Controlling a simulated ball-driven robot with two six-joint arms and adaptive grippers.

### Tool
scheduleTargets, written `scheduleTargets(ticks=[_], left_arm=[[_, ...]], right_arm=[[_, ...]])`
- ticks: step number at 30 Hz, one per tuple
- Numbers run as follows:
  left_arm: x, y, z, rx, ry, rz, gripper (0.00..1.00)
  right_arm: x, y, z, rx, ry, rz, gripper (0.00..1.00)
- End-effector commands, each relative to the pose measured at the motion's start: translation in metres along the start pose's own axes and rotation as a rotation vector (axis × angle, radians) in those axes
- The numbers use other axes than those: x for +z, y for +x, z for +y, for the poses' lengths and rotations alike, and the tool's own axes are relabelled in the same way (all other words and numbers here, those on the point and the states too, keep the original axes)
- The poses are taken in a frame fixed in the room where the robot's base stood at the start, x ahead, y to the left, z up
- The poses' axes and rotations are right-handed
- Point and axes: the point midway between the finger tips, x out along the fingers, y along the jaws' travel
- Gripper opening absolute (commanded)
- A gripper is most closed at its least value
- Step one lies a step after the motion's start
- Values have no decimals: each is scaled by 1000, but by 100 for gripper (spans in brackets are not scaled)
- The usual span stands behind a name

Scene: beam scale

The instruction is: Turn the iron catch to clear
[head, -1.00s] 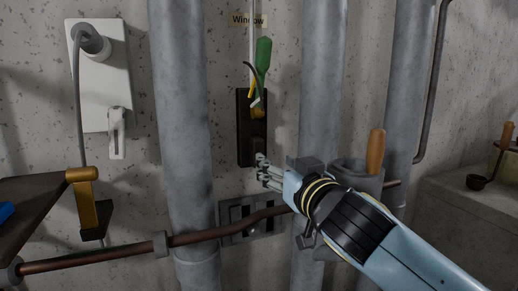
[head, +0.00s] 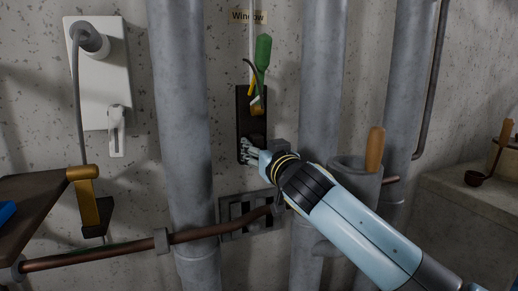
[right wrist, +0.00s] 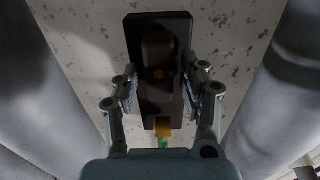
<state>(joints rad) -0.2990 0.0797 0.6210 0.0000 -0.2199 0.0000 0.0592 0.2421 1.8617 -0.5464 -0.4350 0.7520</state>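The dark catch plate (head: 244,112) is on the wall between two grey pipes, below the "Window" label (head: 248,17). In the right wrist view the plate (right wrist: 160,22) carries a dark iron catch (right wrist: 158,50) with a small brass-coloured spot. My right gripper (head: 247,150) is at the plate's lower part in the head view and hides much of the catch there. In the right wrist view its fingers (right wrist: 163,88) are apart, one on each side of the plate and catch. I cannot tell whether they touch it. My left gripper is not in view.
A green-handled tool (head: 263,53) hangs over the plate's top. Grey pipes (head: 181,130) (head: 322,100) flank the plate. A copper pipe (head: 110,255) and a grey switch panel (head: 232,228) are below. A holder (head: 358,180) with a wooden handle (head: 375,150) stands right.

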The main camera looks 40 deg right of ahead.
Motion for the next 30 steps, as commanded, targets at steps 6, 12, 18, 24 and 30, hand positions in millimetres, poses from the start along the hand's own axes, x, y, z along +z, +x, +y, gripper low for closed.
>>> scheduleTargets(ticks=[6,12,18,24,30], left_arm=[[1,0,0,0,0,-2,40],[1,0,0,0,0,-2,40],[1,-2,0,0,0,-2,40],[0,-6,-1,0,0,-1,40],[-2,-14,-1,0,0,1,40]], right_arm=[[0,0,0,0,0,0,12],[0,0,0,0,-1,0,0],[0,0,0,0,-28,0,0],[-1,0,-2,1,-125,0,0],[-1,0,-3,1,-288,-1,0]])
